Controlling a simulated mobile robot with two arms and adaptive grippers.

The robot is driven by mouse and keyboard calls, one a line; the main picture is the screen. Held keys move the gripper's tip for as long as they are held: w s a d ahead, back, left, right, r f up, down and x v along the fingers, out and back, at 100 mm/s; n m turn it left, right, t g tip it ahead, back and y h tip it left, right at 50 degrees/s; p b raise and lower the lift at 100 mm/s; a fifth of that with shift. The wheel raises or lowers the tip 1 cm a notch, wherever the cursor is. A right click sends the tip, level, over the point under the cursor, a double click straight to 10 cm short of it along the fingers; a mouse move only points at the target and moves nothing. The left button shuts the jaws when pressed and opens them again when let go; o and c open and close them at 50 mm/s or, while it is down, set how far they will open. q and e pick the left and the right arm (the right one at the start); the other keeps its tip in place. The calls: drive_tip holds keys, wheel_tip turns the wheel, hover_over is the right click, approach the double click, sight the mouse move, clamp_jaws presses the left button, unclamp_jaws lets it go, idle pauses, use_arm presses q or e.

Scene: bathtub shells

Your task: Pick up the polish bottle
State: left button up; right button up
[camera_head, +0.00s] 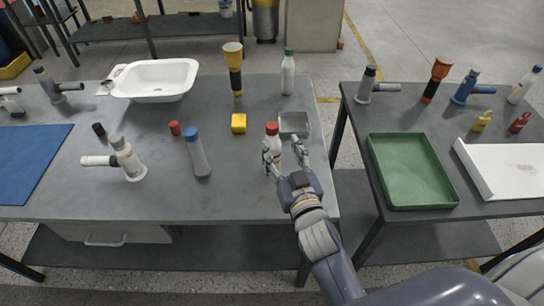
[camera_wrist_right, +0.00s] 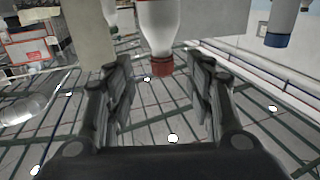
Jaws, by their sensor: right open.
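A white bottle with a red cap (camera_head: 272,142) stands upright near the right side of the left table. I take it as the polish bottle, though no label is readable. My right gripper (camera_head: 286,156) is open, with its fingers on either side of the bottle in the head view. In the right wrist view the bottle (camera_wrist_right: 161,28) appears inverted, its red cap just beyond and between the open fingers (camera_wrist_right: 160,88). I see no finger contact. Its lower body is partly hidden by the gripper in the head view. My left gripper is not in view.
A small metal tray (camera_head: 294,124) lies close behind the bottle. The table's front middle is clear. A green tray (camera_head: 455,200) lies on the right table.

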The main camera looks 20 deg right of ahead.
sight(274, 134)
drive_tip(key=shift+w, duration=1.1)
drive_tip(key=shift+w+r+p, duration=0.1)
drive_tip(key=shift+w+p, duration=0.15)
drive_tip(key=shift+p, duration=0.05)
drive_tip(key=w+p, duration=0.1)
drive_tip(key=w, duration=0.2)
drive_tip(key=shift+w+a, duration=0.1)
drive_tip(key=shift+w, duration=0.7)
clamp_jaws()
